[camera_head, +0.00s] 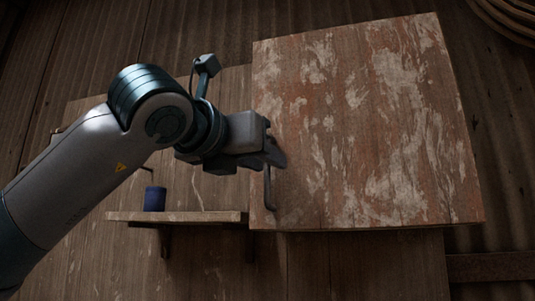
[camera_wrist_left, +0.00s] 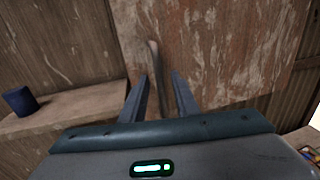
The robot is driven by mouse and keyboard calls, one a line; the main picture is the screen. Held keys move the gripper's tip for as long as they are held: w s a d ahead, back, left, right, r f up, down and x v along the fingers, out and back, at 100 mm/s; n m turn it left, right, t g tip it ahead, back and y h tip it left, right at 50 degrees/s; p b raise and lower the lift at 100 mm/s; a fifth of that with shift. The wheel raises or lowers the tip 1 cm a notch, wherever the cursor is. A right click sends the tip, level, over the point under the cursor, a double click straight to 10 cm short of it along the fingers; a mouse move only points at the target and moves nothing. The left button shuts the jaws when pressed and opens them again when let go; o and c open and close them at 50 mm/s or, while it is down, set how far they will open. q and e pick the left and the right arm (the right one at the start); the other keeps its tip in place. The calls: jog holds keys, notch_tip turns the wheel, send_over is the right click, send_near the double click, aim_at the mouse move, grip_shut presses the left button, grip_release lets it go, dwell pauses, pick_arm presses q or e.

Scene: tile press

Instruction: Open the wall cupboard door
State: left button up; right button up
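The wall cupboard door (camera_head: 365,125) is a square wooden panel with worn red-brown and whitish paint. It looks shut. It also fills the upper right of the left wrist view (camera_wrist_left: 215,45). Its handle (camera_head: 269,190) is an upright metal bar near the door's left edge; my gripper hides its upper part. My left gripper (camera_head: 278,153) is in front of the handle. In the left wrist view its two fingers (camera_wrist_left: 160,97) are apart, with the handle (camera_wrist_left: 154,65) showing between them, closer to the left finger. I cannot tell whether they touch it. My right gripper is not in view.
A wooden shelf (camera_head: 195,217) is on the wall left of and below the door, with a dark blue cup or can (camera_head: 155,199) on it. A coiled rope or hose (camera_head: 510,18) hangs at the top right. The space below the door looks clear.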

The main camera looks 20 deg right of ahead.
pick_arm(q)
jog(key=shift+x, duration=0.8)
grip_shut()
